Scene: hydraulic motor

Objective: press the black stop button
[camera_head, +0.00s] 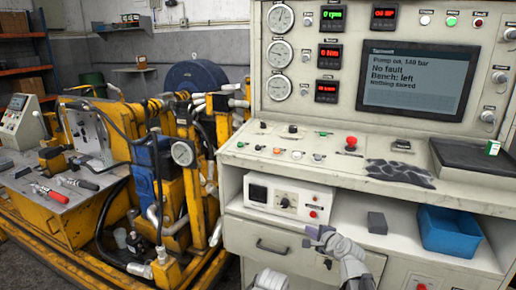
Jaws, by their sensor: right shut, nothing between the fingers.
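I cannot tell for sure which control is the black stop button. Dark-capped controls stand on the sloped desk of the console, one at the back (292,128) and a wider black one (401,144) right of the red mushroom button (351,142). A small dark round part (328,264) also shows on the lower front, just below my right gripper. My right gripper (318,233) is shut and empty, in front of the console below the desk, apart from the desk controls. My left gripper is not in view; a grey part of my own body shows at the bottom edge.
The screen (415,80) reads pump on, 140 bar, no fault, bench left. A dark cloth (400,174) and black tray (475,158) lie on the desk. A blue bin (450,232) and grey block (377,222) stand on the shelf. A yellow test rig (85,222) stands left.

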